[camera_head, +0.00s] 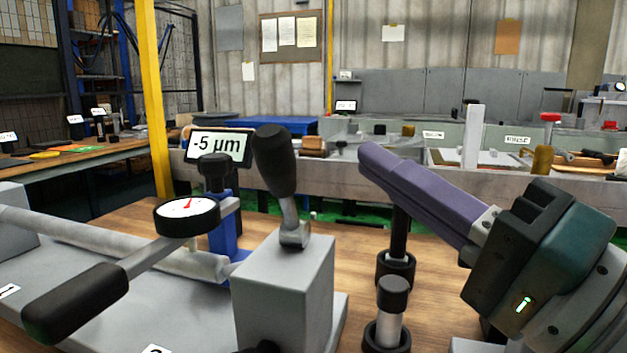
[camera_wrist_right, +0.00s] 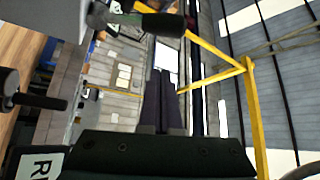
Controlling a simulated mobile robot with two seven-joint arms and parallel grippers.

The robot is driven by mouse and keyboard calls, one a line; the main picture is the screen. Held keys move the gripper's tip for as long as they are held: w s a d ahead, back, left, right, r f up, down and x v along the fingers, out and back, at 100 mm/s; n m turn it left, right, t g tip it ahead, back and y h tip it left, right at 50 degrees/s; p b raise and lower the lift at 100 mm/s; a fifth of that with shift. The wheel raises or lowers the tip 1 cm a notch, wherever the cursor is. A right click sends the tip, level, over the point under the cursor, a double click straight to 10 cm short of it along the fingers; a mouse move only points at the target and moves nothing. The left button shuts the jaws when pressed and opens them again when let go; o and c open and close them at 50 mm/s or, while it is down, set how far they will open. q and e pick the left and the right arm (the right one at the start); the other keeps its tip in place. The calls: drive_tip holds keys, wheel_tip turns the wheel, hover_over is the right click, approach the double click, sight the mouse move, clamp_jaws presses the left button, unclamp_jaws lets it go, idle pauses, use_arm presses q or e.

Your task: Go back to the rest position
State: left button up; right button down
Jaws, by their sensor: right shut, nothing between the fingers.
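My right gripper (camera_head: 371,158) comes in from the right, its purple fingers pressed together and pointing up and left. It is empty and hangs in the air, right of the black lever knob. In the right wrist view the closed fingers (camera_wrist_right: 160,74) point up the picture, with nothing between them. My left gripper is in neither view. The rest position itself is not marked in the pictures.
A grey block with a black-knobbed lever (camera_head: 275,160) stands left of my gripper. Near it are a dial gauge (camera_head: 187,215), a "-5 µm" display (camera_head: 217,147), a black handle (camera_head: 75,304) and black-capped posts (camera_head: 392,293). Benches stand behind.

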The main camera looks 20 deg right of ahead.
drive_tip(key=shift+v, duration=0.75)
drive_tip(key=s+d+f+n+g+h+p, duration=0.1)
drive_tip(key=s+d+n+g+h+p, duration=0.1)
drive_tip(key=s+n+g+h+p, duration=0.5)
drive_tip(key=s+d+n+g+p, duration=0.2)
drive_tip(key=s+n+g+p, duration=0.2)
drive_tip(key=s+g+p, duration=0.75)
wheel_tip(320, 180, up, 36)
drive_tip(key=w+t+p, duration=0.1)
drive_tip(key=t+p, duration=0.1)
drive_tip(key=p, duration=3.7)
drive_tip(key=shift+w+r, duration=0.25)
drive_tip(key=shift+w, duration=0.15)
